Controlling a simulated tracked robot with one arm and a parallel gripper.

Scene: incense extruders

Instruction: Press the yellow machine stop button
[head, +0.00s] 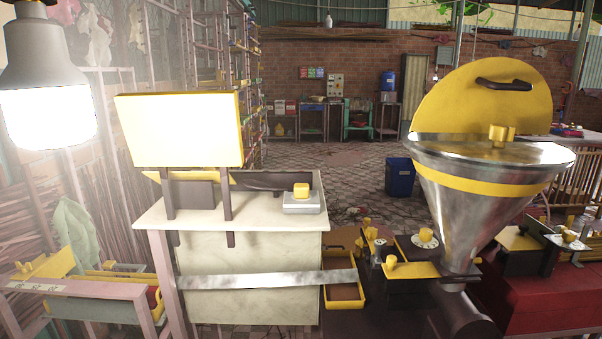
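A yellow button-like block (301,189) sits on a small grey box (302,204) on the right part of a pale-topped machine stand (250,215). A yellow panel (178,130) stands upright on posts at the stand's left. To the right, a machine with a steel funnel (470,200) has a raised yellow lid (490,95). A yellow knob on a white round base (425,236) sits left of the funnel. I cannot tell which yellow part is the stop button. My gripper is not visible, and nothing is seen touching these parts.
A bright lamp (45,85) hangs close at the upper left. A yellow-rimmed tray (344,304) sits low between the machines. A red machine bench (560,300) stands at right. A blue bin (400,177) stands on the open paved floor behind.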

